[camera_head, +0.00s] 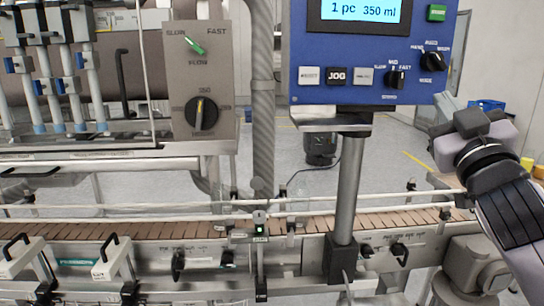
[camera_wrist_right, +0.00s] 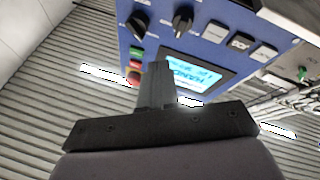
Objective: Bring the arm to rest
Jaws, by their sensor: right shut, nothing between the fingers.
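My right arm (camera_head: 512,215) comes in from the lower right in the head view and is raised beside the blue control panel (camera_head: 335,60). My right gripper (camera_head: 470,120) is at the panel's lower right, apart from it in this view. In the right wrist view the dark fingers (camera_wrist_right: 156,88) are together with nothing between them. They point up toward the panel (camera_wrist_right: 205,20), which appears tilted there with its knobs, buttons and lit screen. Contact with the panel cannot be made out. My left gripper is in neither view.
A grey dial box (camera_head: 200,80) and filling nozzles (camera_head: 50,70) are at left. Clamps with black handles (camera_head: 115,260) sit lower left. Open floor (camera_head: 385,150) shows behind the post.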

